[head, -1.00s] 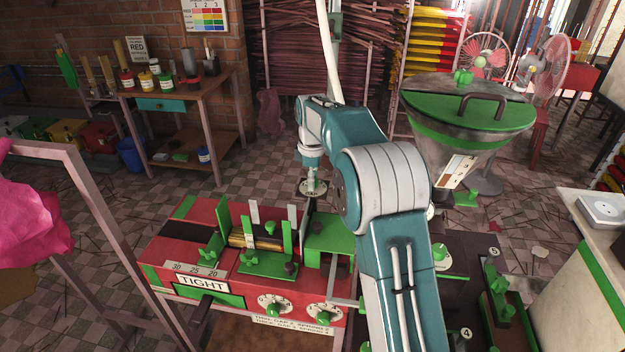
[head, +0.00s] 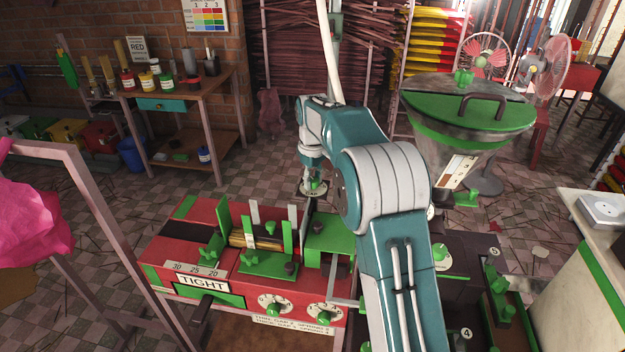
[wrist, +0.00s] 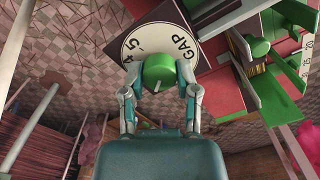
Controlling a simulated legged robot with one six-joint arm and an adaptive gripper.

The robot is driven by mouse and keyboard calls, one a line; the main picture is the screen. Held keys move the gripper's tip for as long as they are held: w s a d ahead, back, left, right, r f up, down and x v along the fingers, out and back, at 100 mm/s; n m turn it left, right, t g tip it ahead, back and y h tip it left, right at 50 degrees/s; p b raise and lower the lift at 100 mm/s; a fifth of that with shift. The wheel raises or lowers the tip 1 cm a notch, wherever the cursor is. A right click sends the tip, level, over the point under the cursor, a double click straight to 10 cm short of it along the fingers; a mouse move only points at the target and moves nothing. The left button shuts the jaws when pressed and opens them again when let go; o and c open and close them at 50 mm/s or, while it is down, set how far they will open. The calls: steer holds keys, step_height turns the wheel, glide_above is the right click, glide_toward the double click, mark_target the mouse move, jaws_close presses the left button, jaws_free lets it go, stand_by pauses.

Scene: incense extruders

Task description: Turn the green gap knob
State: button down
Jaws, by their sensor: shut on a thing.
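The green gap knob (wrist: 159,69) shows in the wrist view at the centre of a white dial (wrist: 135,45) marked GAP, with 4 and 5 on its rim. A short pale line is on the knob's near side. My gripper (wrist: 160,82) has one finger on each side of the knob and is shut on it. In the head view my gripper (head: 313,182) points down at the far side of the red and green extruder (head: 165,250). The knob is too small and covered there to make out clearly.
Green upright plates (head: 224,225) stand on the extruder's top, left of my gripper. Two front dials (head: 272,304) with green knobs and a TIGHT label (head: 202,284) face forward. A green-lidded hopper (head: 465,105) stands to the right. The tiled floor beyond is mostly open.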

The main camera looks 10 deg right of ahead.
mark_target(312, 178)
steer(key=shift+f+m, duration=0.15)
steer(key=shift+m, duration=0.25)
steer(key=shift+c, duration=1.8)
jaws_free()
steer(key=shift+r, duration=0.2)
step_height(312, 178, up, 12)
steer(key=shift+f, duration=0.2)
